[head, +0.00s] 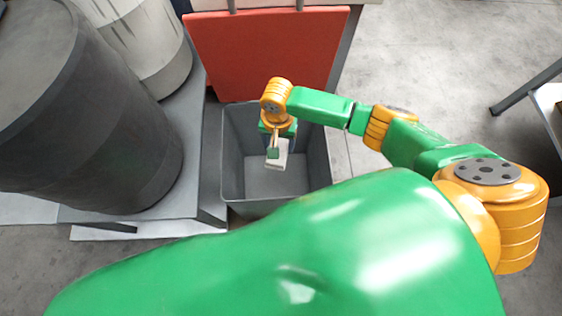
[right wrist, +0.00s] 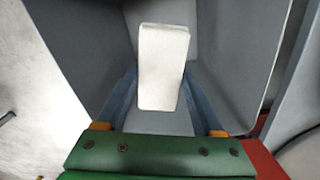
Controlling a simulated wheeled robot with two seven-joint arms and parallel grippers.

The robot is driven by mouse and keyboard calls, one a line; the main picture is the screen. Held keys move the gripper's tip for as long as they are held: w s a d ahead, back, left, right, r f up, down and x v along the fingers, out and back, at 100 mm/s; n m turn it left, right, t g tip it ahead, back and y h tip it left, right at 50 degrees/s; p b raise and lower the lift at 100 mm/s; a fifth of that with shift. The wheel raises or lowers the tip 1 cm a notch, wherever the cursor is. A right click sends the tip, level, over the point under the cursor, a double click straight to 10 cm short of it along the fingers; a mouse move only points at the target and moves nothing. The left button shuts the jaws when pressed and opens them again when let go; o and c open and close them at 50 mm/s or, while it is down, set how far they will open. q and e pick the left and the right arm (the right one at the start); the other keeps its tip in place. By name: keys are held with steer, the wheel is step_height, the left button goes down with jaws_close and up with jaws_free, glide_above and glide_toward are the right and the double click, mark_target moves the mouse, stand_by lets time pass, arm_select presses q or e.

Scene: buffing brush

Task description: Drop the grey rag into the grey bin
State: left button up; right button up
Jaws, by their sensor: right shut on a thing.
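The rag is a pale grey, folded block (right wrist: 162,65) held between the two fingers of my right gripper (right wrist: 160,97), which is shut on it. In the head view the rag (head: 277,161) hangs below my right gripper (head: 275,150), over the open mouth of the grey bin (head: 233,160). The bin stands on the floor, and its bare inside and walls (right wrist: 240,55) show around the rag in the right wrist view. I see no contact between the rag and the bin. My left gripper is not in view.
A red panel (head: 265,50) stands right behind the bin. A dark drum (head: 80,110) and a pale drum (head: 140,40) stand on a grey platform (head: 195,195) to its left. Open concrete floor (head: 430,60) lies to the right, with a table leg at the edge.

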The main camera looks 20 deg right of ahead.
steer(key=o, duration=1.2)
step_height(320, 180, up, 7)
steer(key=p, duration=0.3)
steer(key=shift+r, duration=0.1)
